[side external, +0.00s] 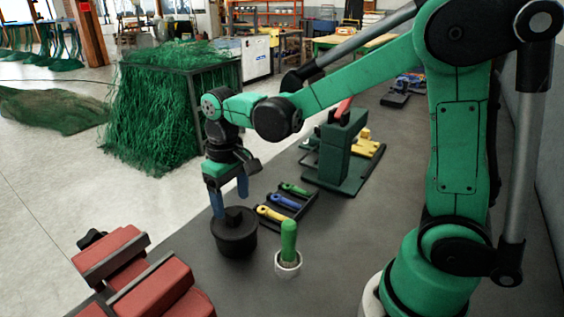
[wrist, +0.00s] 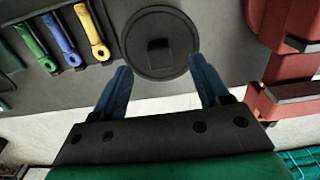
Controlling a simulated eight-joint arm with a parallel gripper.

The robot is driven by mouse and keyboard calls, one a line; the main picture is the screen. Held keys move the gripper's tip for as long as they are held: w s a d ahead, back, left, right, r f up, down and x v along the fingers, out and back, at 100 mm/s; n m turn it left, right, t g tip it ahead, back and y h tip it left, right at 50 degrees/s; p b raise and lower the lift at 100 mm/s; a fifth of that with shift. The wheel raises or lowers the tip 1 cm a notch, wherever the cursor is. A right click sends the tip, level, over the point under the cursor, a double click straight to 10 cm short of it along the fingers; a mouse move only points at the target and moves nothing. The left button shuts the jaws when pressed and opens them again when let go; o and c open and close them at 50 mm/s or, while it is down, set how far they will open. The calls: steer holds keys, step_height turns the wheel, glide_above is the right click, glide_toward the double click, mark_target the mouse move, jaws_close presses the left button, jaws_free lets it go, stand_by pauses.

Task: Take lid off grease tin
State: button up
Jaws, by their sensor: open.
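The grease tin (side external: 235,240) is a dark round tin standing on the grey bench in the side view. Its black lid (wrist: 140,34) is on top, seen from above in the wrist view, with a square knob (wrist: 160,56) at its middle; the knob also shows in the side view (side external: 234,213). My gripper (side external: 228,204) is open and empty, with its blue fingers pointing down close to the knob. In the wrist view my gripper's fingertips (wrist: 158,62) are spread wide on either side of the knob, which looks untouched. The tin's walls are hidden under the lid in the wrist view.
A white pot with a green-handled brush (side external: 288,245) stands right of the tin. A dark tray of green, blue and yellow tools (side external: 287,203) lies behind. Red blocks (side external: 150,280) stand at front left. A green machine (side external: 342,150) is farther back.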

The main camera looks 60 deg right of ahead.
mark_target(233, 211)
steer(key=shift+f, duration=1.6)
jaws_close()
